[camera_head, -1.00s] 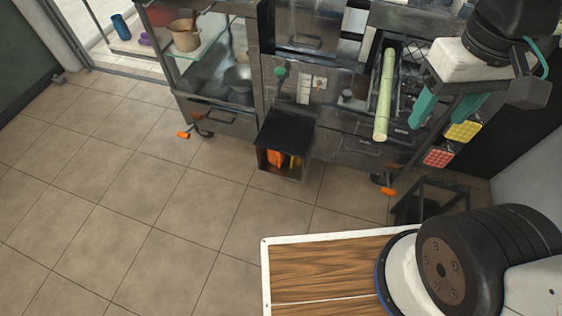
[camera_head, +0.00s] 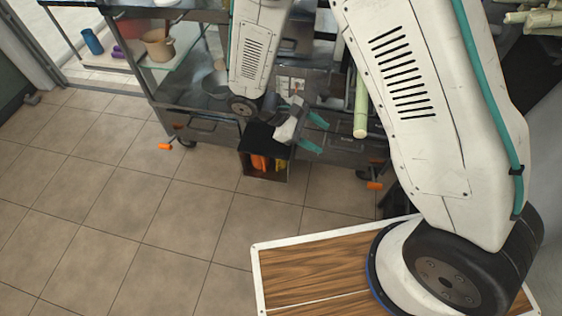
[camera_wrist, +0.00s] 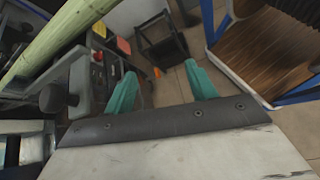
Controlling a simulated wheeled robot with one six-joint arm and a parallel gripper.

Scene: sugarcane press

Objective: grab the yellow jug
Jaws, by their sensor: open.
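I cannot pick out a yellow jug for certain. A tan, handled vessel (camera_head: 157,46) stands on the glass shelf of the metal cart at the upper left of the head view. Small orange and yellow items (camera_head: 263,163) sit in an open dark box low at the front of the machine; their shapes are too small to tell. My gripper (camera_head: 318,134), with teal fingers, is open and empty, just above and right of that box and well right of the tan vessel. In the wrist view my gripper (camera_wrist: 161,75) has its fingers apart, with floor between and beyond them.
A green cane (camera_head: 361,105) juts from the press; it also crosses the wrist view's upper left (camera_wrist: 55,35). A blue bottle (camera_head: 92,41) stands left of the cart. A black stool-like frame (camera_wrist: 160,40) stands beyond my fingers. The tiled floor (camera_head: 110,215) is clear at left.

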